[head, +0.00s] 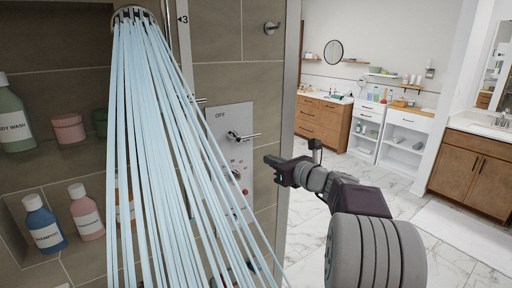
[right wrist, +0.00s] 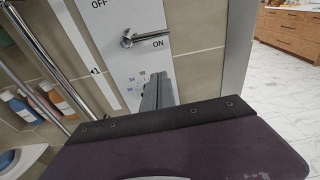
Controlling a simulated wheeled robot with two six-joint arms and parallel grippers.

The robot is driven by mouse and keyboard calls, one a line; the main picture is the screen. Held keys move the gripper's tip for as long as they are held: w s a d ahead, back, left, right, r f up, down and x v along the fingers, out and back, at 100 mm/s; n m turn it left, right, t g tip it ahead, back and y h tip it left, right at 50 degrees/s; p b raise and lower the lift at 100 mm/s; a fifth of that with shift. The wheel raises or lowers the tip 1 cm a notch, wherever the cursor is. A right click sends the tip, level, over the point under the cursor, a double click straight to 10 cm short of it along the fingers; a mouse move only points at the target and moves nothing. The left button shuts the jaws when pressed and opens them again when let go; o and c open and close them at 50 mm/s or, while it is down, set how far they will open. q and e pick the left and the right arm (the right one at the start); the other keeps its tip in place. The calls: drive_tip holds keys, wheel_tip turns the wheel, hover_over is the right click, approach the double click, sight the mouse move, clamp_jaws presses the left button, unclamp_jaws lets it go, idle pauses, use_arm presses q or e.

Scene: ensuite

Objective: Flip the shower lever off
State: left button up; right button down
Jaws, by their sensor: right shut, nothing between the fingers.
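The shower lever (head: 243,137) is a metal handle on a pale wall panel (head: 222,116) marked OFF at its upper left. In the right wrist view the lever (right wrist: 143,39) points right, toward the word ON. My right gripper (head: 268,159) is shut and empty, just below and to the right of the lever in the head view. In the right wrist view its fingers (right wrist: 158,91) are together below the lever, apart from it. My left gripper is not in view.
Water streams (head: 165,150) fall from the shower head (head: 134,14) and partly cover the panel. A dial (head: 236,174) sits below the lever. Bottles stand in wall niches at left. A metal bar (right wrist: 50,60) runs left of the panel. Open floor lies at right.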

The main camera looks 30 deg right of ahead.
drive_tip(key=w, duration=0.3)
drive_tip(key=w+f+p, duration=0.1)
drive_tip(key=w, duration=0.5)
drive_tip(key=shift+w+a+f+p, duration=0.15)
drive_tip(key=shift+a+p, duration=0.2)
wheel_tip(320, 180, up, 3)
drive_tip(key=shift+d+r+p, duration=0.1)
drive_tip(key=shift+p, duration=0.9)
drive_tip(key=shift+s+r, duration=0.25)
drive_tip(key=shift+r, duration=0.05)
drive_tip(key=shift+w, duration=0.15)
